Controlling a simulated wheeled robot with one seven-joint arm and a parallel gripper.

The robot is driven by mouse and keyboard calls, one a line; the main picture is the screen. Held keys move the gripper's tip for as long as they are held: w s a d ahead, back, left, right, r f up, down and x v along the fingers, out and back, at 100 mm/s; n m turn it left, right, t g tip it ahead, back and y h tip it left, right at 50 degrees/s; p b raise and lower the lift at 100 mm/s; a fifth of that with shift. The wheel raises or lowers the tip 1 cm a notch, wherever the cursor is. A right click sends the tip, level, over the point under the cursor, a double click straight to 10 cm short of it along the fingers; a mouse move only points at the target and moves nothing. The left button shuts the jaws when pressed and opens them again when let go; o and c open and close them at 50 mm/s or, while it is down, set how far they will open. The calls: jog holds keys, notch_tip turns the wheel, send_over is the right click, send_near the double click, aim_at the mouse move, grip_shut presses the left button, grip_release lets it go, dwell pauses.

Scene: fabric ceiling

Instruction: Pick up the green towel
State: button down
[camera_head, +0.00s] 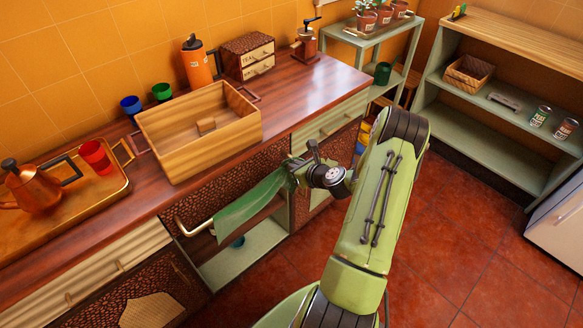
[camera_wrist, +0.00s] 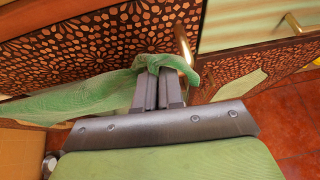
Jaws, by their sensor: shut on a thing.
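The green towel (camera_head: 252,205) hangs in front of the counter, by a brass rail (camera_head: 194,228) on the cabinet front. Its right end is bunched at my gripper (camera_head: 294,172), and its rest stretches down to the left. In the wrist view the towel (camera_wrist: 85,100) runs to the left, and a bunched part of it wraps over the fingertips of my gripper (camera_wrist: 158,78). The gripper is shut on this part. Whether the towel still rests on the rail cannot be told.
A wooden box (camera_head: 200,135) stands on the counter (camera_head: 300,95) above the towel. A tray (camera_head: 75,205) with a copper kettle (camera_head: 35,190) and a red cup (camera_head: 96,156) is at the left. Open shelves (camera_head: 500,100) stand at the right. The tiled floor (camera_head: 460,250) at the right is clear.

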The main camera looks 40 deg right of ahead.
notch_tip(320, 180, up, 16)
jog(key=a+p, duration=0.1)
jog(key=p, duration=1.1)
jog(key=shift+w, duration=0.35)
